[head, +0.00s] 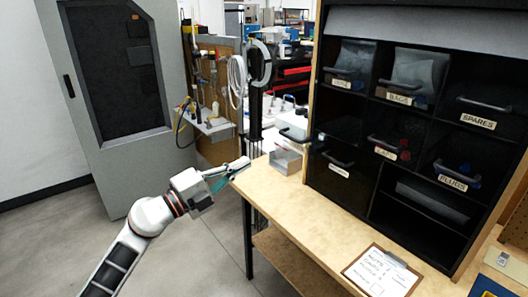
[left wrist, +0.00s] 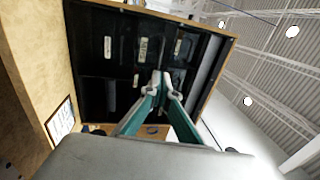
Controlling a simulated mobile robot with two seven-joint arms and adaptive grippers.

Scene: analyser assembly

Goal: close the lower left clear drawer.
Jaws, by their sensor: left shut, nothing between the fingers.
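A small white unit (head: 292,125) stands at the bench's far left end. A clear drawer-like box (head: 286,159) shows low on it, sticking out at the front; how far it is open is hard to tell. My left gripper (head: 241,165) is shut and empty at the bench's left edge, left of the clear box and apart from it. In the left wrist view the fingertips (left wrist: 160,80) meet in front of the dark cabinet. The black cabinet (head: 440,118) holds several dark bins with handles and labels; its lower left bin (head: 335,158) appears in place. My right gripper is not in view.
The wooden bench top (head: 310,212) is mostly clear in front of the cabinet. A clipboard (head: 382,272) lies near its front edge. A grey cabinet (head: 110,90) stands at the left, and a tool panel (head: 212,85) with hanging cables stands behind my arm.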

